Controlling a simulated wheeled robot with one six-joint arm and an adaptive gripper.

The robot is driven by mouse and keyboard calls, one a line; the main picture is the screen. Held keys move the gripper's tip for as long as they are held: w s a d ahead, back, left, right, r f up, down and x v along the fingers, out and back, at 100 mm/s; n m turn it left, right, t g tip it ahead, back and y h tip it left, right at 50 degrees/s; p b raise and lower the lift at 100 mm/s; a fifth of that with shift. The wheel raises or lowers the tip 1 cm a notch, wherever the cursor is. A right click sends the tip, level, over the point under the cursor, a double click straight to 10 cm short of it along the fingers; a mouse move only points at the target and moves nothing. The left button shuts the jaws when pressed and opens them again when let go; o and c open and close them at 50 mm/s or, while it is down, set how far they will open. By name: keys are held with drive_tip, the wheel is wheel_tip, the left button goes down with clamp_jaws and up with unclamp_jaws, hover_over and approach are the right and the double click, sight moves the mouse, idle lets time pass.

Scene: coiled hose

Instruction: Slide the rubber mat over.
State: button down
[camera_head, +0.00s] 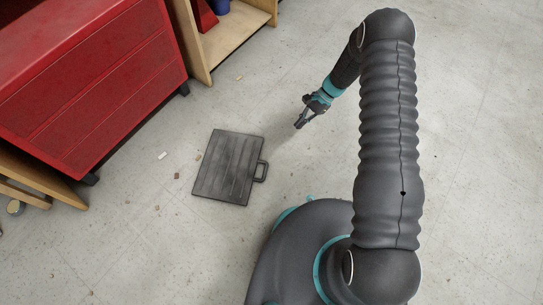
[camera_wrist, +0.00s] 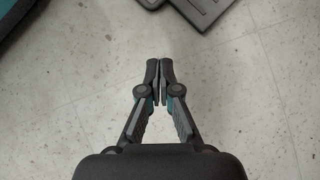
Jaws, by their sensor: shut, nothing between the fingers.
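The rubber mat (camera_head: 226,167) is a dark grey, ribbed, roughly square slab lying flat on the floor. A handle loop (camera_head: 261,171) sticks out from its right side. My gripper (camera_head: 298,126) is up and to the right of the mat, apart from it, pointing downward. In the wrist view my gripper (camera_wrist: 159,64) is shut with nothing between its fingertips. Part of the mat (camera_wrist: 205,8) shows at the top edge of the wrist view, beyond the fingertips; the rest of it is cut off there.
A red cabinet (camera_head: 90,80) stands at the upper left, with a wooden shelf unit (camera_head: 232,42) beside it. Small bits of debris (camera_head: 163,156) lie on the floor left of the mat. The floor right of the mat and around my gripper is clear.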

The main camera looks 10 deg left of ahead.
approach(271, 159)
drive_tip(key=shift+m+g+y, duration=0.3)
drive_tip(key=shift+m+g, duration=0.1)
drive_tip(key=f, duration=0.1)
drive_tip(key=s+a+f, duration=0.1)
drive_tip(key=f, duration=0.2)
drive_tip(key=shift+s+a+f+b, duration=0.25)
drive_tip(key=shift+s+b, duration=0.05)
drive_tip(key=shift+s+a, duration=1.1)
drive_tip(key=shift+a, duration=0.05)
drive_tip(key=shift+s+a+f, duration=0.1)
drive_tip(key=shift+s+a, duration=0.25)
drive_tip(key=shift+s, duration=0.05)
